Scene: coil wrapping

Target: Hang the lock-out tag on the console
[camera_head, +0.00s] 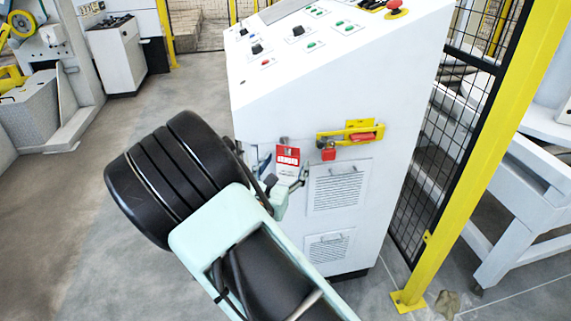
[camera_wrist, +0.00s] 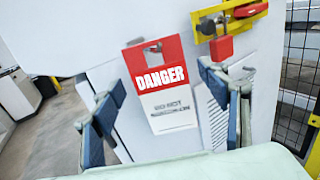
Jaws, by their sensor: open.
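The lock-out tag (camera_wrist: 165,108), white with a red DANGER top, is upright and slightly tilted against the front of the white console (camera_head: 320,90). A small grey metal piece shows at its top hole, apparently a hook, so it looks hung there. The tag also shows in the head view (camera_head: 288,157). My gripper (camera_wrist: 160,76) is open, with one blue-grey finger on each side of the tag. There is a visible gap between each finger and the tag in the wrist view. My arm partly hides the gripper in the head view.
A yellow hasp (camera_head: 350,132) with a red padlock (camera_head: 328,154) is fixed just right of the tag. Vent grilles (camera_head: 338,190) lie below it. A yellow-posted mesh fence (camera_head: 480,150) stands close on the right. Open floor (camera_head: 85,220) lies to the left.

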